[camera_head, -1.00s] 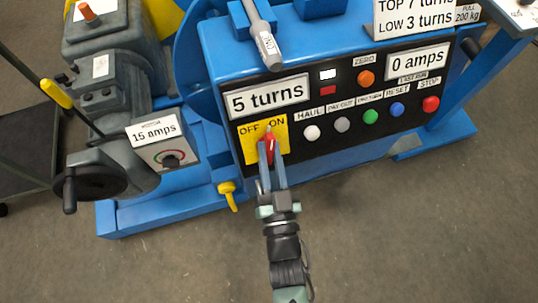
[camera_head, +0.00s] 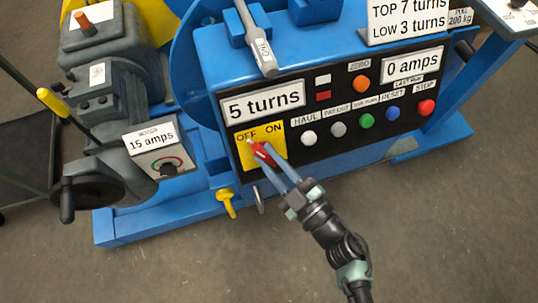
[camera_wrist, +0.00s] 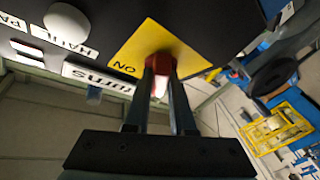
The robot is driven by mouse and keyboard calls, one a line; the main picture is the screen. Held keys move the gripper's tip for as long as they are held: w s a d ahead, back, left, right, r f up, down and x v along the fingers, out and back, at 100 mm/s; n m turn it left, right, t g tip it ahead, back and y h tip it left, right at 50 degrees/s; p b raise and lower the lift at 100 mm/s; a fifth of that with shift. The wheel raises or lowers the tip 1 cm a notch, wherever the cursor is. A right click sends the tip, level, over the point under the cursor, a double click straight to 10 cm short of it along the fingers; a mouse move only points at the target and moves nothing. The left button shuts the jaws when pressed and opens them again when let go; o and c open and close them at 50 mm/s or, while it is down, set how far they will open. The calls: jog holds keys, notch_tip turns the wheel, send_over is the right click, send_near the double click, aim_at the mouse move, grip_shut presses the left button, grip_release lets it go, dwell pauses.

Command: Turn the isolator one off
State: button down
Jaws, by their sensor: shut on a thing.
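The isolator is a red rotary handle (camera_head: 258,149) on a yellow plate (camera_head: 244,160) marked OFF and ON, at the panel's lower left. The handle's pale tip leans up and left, toward the OFF word. My gripper (camera_head: 268,158) is shut on the red handle, its two blue fingers reaching in from the lower right. In the wrist view the fingers (camera_wrist: 161,70) close around the red handle (camera_wrist: 160,44) in front of the yellow plate (camera_wrist: 128,52). The OFF word is out of sight there.
A row of push buttons, from a white one (camera_head: 309,139) to a red one (camera_head: 426,108), runs right of the isolator. A yellow lever (camera_head: 227,201) hangs below the panel. A grey motor (camera_head: 105,70) stands to the left. The floor in front is clear.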

jog(key=shift+n+g+y, duration=0.3)
jog(key=shift+n+g, duration=0.3)
jog(key=shift+n, duration=0.6)
jog(key=c, duration=0.8)
grip_release()
jog(key=shift+o, duration=0.2)
jog(key=shift+d, duration=0.15)
jog(key=v, duration=1.2)
jog(key=shift+s+d+p, duration=0.25)
jog(key=shift+s+p, duration=0.05)
jog(key=shift+p, duration=0.05)
